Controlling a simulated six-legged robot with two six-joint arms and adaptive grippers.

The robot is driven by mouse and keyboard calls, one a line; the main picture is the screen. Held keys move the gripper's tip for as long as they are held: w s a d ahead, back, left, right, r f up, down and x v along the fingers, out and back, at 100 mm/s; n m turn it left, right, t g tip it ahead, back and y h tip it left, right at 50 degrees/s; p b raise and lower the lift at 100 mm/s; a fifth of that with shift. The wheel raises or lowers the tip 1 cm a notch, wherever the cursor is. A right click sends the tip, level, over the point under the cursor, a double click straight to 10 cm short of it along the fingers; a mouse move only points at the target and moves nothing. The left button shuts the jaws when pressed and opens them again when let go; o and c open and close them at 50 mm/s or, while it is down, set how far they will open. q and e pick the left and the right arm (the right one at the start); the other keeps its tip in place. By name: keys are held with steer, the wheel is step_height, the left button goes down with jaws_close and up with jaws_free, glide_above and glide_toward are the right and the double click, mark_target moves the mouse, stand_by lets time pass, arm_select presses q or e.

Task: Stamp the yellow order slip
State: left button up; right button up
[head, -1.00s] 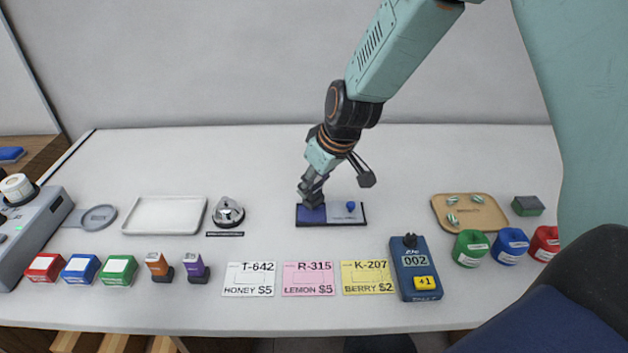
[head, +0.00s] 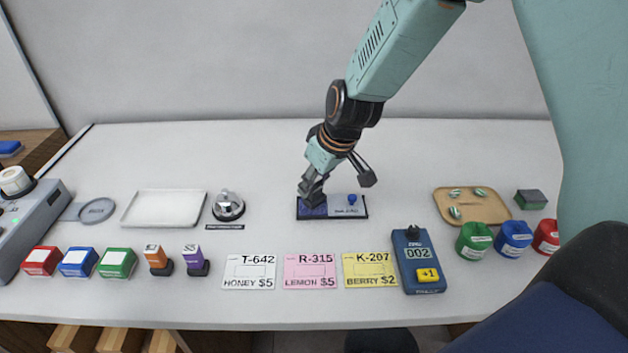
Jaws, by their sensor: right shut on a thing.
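The yellow order slip (head: 370,271) lies flat on the counter, marked K-207 BERRY $2, with no stamp mark that I can see. My right gripper (head: 311,194) is over the left, blue half of a dark-framed ink pad (head: 345,214), behind the row of slips. It is shut on a small dark thing, probably a stamp, mostly hidden by the fingers. Its lower end is at the blue surface; I cannot tell whether it touches. A small blue knob stands on the pad's pale right half. My left gripper is not in view.
A white slip (head: 248,272) and a pink slip (head: 310,271) lie left of the yellow one. A blue counter device (head: 418,262) stands close on its right. A bell (head: 228,205), white tray (head: 163,208) and wooden tray (head: 490,219) stand farther back.

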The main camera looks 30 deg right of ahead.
steer(key=shift+w+d+f, duration=0.1)
steer(key=shift+d+f, duration=0.05)
steer(key=shift+f, duration=0.15)
steer(key=shift+b, duration=0.3)
steer(key=shift+f, duration=0.25)
stand_by(0.3)
steer(key=shift+f+b, duration=0.15)
steer(key=shift+b, duration=0.15)
stand_by(1.1)
steer(key=shift+r+p, duration=0.85)
step_height(320, 180, up, 6)
steer(key=p, duration=0.5)
steer(key=shift+f, duration=0.2)
